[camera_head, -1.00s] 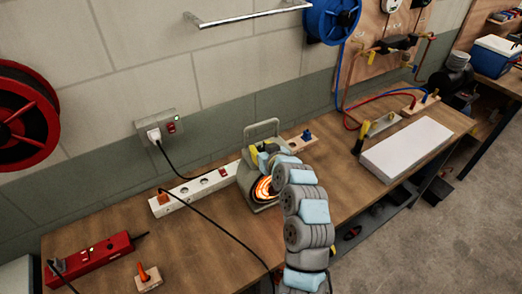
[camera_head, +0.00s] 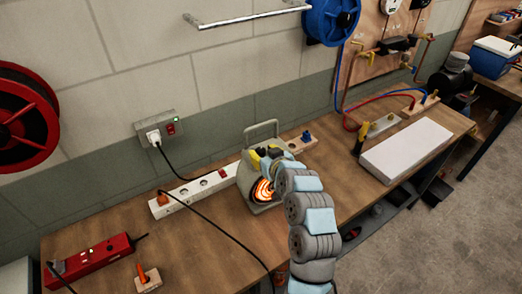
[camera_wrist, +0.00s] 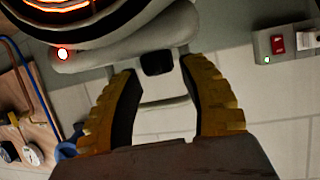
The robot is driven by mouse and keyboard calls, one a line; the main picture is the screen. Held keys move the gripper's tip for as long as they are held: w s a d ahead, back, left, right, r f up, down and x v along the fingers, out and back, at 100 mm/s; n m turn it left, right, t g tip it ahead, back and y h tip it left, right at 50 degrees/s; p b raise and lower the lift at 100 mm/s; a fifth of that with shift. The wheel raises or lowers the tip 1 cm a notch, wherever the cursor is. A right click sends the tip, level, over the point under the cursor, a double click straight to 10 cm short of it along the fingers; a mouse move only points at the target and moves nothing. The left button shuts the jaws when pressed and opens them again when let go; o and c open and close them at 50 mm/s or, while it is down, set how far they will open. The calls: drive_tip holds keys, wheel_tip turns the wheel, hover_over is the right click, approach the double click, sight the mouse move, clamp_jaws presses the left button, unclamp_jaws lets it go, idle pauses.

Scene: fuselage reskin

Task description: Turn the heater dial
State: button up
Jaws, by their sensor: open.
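The heater (camera_head: 246,186) is a grey-beige unit with a top handle and a glowing orange coil, standing on the workbench. In the wrist view its body (camera_wrist: 105,48) fills the top, with the coil glowing and a red light lit. The dial (camera_wrist: 157,63) is a small black knob on the heater. My gripper (camera_wrist: 158,70) is open, with one yellow finger on each side of the dial; gaps show between the dial and both fingers. In the head view my gripper (camera_head: 264,158) is at the top of the heater, and the dial cannot be made out.
A white power strip (camera_head: 190,193) lies left of the heater, with a black cable crossing the bench. A wall socket (camera_head: 159,132) is behind. A white block (camera_head: 405,150) lies to the right. A small board with a blue fitting (camera_head: 304,140) is just behind the heater.

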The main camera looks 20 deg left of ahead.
drive_tip(key=v, duration=0.9)
drive_tip(key=shift+s+d, duration=0.2)
drive_tip(key=shift+d, duration=0.05)
drive_tip(key=shift+w+r, duration=0.1)
